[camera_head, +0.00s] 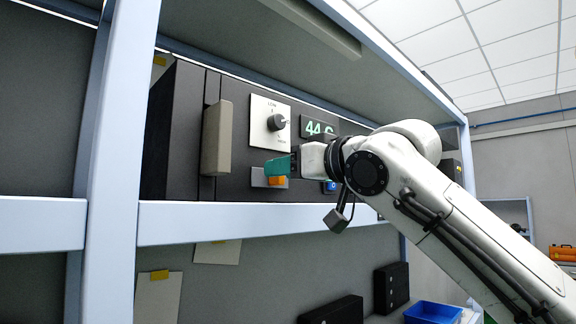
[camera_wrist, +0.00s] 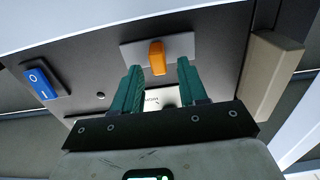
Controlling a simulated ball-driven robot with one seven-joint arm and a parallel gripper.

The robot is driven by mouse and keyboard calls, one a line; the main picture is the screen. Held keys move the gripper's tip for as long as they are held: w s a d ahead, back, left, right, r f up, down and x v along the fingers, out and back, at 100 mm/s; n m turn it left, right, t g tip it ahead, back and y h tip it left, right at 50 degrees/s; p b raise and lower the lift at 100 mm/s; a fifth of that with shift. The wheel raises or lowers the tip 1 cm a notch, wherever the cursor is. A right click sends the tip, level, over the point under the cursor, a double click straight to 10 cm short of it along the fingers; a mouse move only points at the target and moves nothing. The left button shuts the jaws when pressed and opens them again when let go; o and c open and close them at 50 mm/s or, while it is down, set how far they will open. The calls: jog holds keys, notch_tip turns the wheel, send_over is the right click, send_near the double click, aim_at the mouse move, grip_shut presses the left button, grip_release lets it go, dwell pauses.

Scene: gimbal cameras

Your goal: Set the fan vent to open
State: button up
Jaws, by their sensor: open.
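A dark panel (camera_head: 236,100) on the shelf carries the controls; none is visibly labelled as the fan vent. An orange lever (camera_head: 277,181) sits on a small grey plate (camera_head: 258,178). In the wrist view the orange lever (camera_wrist: 157,58) stands on its grey plate (camera_wrist: 185,49). My gripper (camera_head: 278,166) is open, with teal fingers just above the lever in the head view. In the wrist view my gripper (camera_wrist: 159,66) has one finger to each side of the lever, with gaps. I cannot tell whether the lever lies between the fingers or just beyond their tips.
A dial knob (camera_head: 276,122) on a white plate and a display (camera_head: 318,127) are above. A beige block (camera_head: 216,138) sticks out to the left. A blue rocker switch (camera_head: 330,186) is to the right. The shelf's pale front rail (camera_head: 220,222) runs below.

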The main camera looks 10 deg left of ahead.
jog(key=shift+c, duration=0.3)
grip_shut()
dwell(0.4)
